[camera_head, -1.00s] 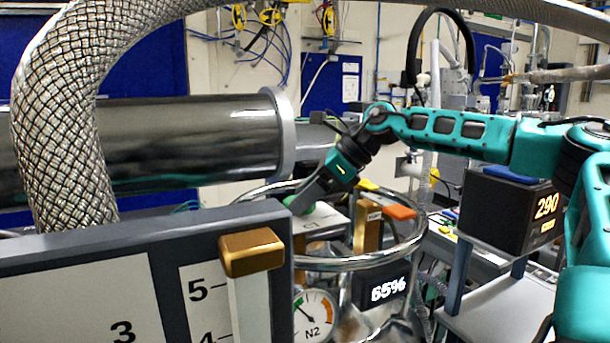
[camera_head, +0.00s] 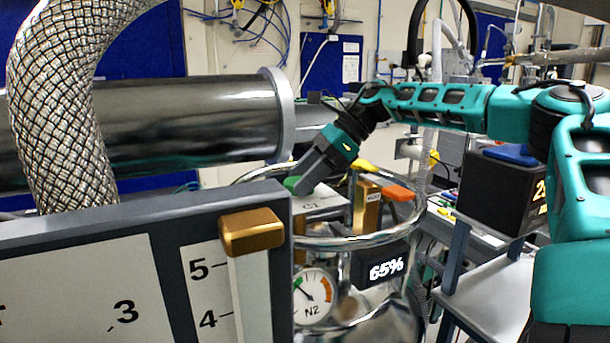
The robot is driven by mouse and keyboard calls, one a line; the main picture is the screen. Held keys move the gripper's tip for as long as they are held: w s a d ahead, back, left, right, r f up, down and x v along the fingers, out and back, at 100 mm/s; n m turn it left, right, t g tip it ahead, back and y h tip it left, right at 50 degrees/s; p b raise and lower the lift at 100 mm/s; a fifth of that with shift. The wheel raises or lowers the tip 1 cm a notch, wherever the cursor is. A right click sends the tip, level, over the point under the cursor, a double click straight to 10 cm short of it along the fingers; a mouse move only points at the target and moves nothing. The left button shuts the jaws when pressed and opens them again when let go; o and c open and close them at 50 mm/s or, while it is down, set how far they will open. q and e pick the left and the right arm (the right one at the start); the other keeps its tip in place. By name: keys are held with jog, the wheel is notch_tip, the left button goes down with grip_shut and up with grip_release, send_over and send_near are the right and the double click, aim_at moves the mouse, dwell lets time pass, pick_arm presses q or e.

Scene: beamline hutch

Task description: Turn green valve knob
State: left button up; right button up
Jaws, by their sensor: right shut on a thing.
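The green valve knob (camera_head: 291,184) shows as a small green patch at the top of the metal vessel, inside its ring rail (camera_head: 352,242). My right gripper (camera_head: 297,188) comes down on it from the upper right, tilted, and is shut on it. The dark fingers and the grey panel in front hide most of the knob, so its turn angle cannot be told. My left gripper is not in view.
An orange handle (camera_head: 398,192) and a yellow handle (camera_head: 366,166) stand close by on the vessel. A grey panel (camera_head: 150,212) with a brass slider (camera_head: 251,231) blocks the lower left. A braided hose (camera_head: 55,110) and a steel pipe (camera_head: 190,125) lie behind. A black display box (camera_head: 487,190) stands right.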

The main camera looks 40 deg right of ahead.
jog(key=o, duration=1.1)
jog(key=shift+c, duration=0.2)
jog(key=v, duration=1.3)
